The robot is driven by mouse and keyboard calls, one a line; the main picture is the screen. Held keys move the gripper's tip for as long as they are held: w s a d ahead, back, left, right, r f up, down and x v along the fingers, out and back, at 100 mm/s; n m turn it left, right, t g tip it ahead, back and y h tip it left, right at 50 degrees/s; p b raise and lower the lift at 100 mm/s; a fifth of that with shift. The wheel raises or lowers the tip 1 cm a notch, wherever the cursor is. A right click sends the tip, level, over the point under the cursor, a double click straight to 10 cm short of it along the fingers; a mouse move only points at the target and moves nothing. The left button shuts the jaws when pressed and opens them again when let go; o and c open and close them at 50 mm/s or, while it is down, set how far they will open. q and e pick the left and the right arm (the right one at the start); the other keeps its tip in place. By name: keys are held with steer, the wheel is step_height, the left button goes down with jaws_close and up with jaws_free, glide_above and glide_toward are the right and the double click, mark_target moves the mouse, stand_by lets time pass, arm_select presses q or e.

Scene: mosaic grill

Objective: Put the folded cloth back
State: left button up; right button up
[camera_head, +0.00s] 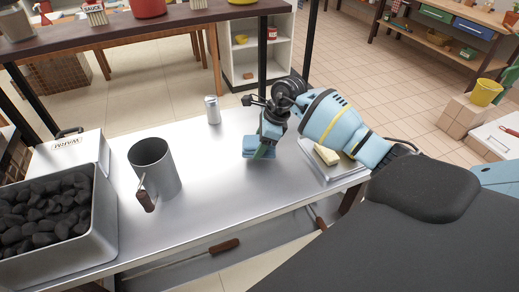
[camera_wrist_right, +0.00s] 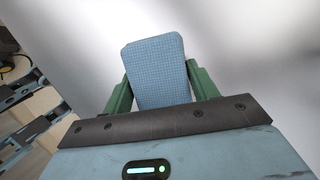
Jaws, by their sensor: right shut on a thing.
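The folded cloth is a small blue block-like bundle (camera_head: 257,147) at the middle of the steel table (camera_head: 215,190). In the right wrist view the cloth (camera_wrist_right: 156,70) stands between the two green fingers, its textured face toward the camera. My right gripper (camera_head: 266,150) points down and is shut on the cloth. The cloth is at or just above the table top; I cannot tell whether it touches. My left gripper is not in view.
A metal tray (camera_head: 345,172) with a pale yellow block (camera_head: 326,155) lies right of the cloth. A shaker (camera_head: 212,110), a grey metal mug-like cylinder (camera_head: 152,160), a white box marked WARM (camera_head: 70,150) and a coal bin (camera_head: 108,215) stand left. The table between them is clear.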

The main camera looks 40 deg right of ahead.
step_height(320, 180, down, 3)
steer(key=shift+r, duration=0.2)
steer(key=shift+f, duration=0.2)
steer(key=o, duration=0.9)
steer(key=shift+o, duration=0.2)
steer(key=shift+r, duration=0.3)
steer(key=v, duration=1)
steer(key=shift+d+r, duration=0.15)
steer(key=shift+r, duration=0.2)
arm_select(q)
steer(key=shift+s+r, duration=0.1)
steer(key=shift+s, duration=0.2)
arm_select(e)
steer(key=shift+s+d+r, duration=0.1)
steer(key=shift+s+r, duration=0.1)
steer(key=shift+r, duration=0.3)
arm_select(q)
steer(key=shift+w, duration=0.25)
